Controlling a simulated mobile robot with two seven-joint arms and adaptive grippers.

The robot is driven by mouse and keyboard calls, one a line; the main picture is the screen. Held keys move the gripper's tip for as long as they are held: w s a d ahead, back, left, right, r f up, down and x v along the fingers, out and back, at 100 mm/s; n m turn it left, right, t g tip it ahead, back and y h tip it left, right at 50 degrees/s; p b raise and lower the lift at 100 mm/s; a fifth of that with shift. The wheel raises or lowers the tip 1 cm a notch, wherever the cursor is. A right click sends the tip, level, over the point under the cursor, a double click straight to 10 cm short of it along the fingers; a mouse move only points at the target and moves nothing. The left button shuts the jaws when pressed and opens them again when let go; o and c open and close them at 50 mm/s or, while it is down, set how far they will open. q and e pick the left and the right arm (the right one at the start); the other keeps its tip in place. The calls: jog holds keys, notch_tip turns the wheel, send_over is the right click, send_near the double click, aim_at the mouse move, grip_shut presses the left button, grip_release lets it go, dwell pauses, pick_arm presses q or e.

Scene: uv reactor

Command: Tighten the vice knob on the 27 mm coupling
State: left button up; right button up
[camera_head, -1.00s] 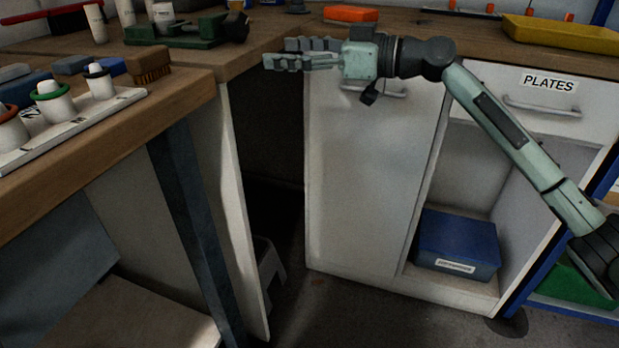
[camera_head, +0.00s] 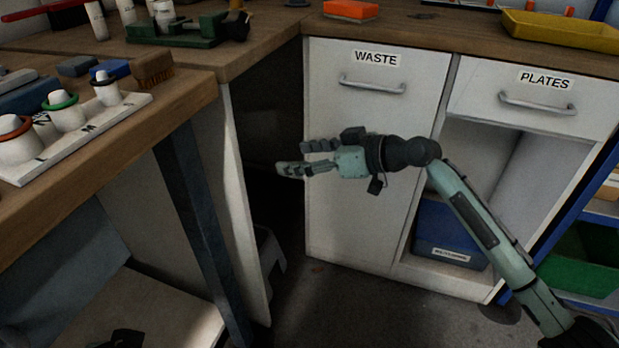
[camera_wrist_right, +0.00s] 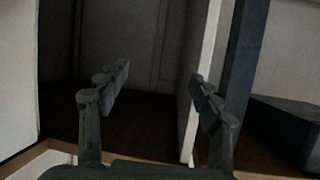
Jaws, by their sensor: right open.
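A green vice (camera_head: 172,36) stands on the back bench at the upper left of the head view. A dark round knob (camera_head: 237,26) is at its right end. A pale upright piece (camera_head: 164,14) shows at the vice; I cannot tell whether it is clamped or whether it is the 27 mm coupling. My right gripper (camera_head: 293,157) is open and empty, below bench height in front of the white cabinet and well below the vice. In the right wrist view its two fingers (camera_wrist_right: 160,78) are spread with nothing between them.
A front bench holds a white board (camera_head: 84,137) with several ringed pegs and a brown brush (camera_head: 153,70). The WASTE drawer (camera_head: 372,78) and PLATES drawer (camera_head: 540,98) are shut. An orange box (camera_head: 351,10) and yellow tray (camera_head: 560,32) are on the back counter. A dark gap lies between bench and cabinet.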

jog(key=shift+m+h, duration=0.6)
jog(key=shift+h, duration=0.1)
jog(key=shift+s+d+f+p, duration=0.1)
jog(key=shift+s+d+f, duration=0.2)
jog(key=shift+f, duration=0.5)
jog(key=shift+s+d+f+p, duration=0.1)
jog(key=shift+s+d+f, duration=0.2)
jog(key=shift+f, duration=0.55)
jog(key=shift+s+d+f+p, duration=0.15)
jog(key=shift+s+f, duration=0.25)
jog(key=shift+f, duration=0.4)
jog(key=shift+f, duration=0.1)
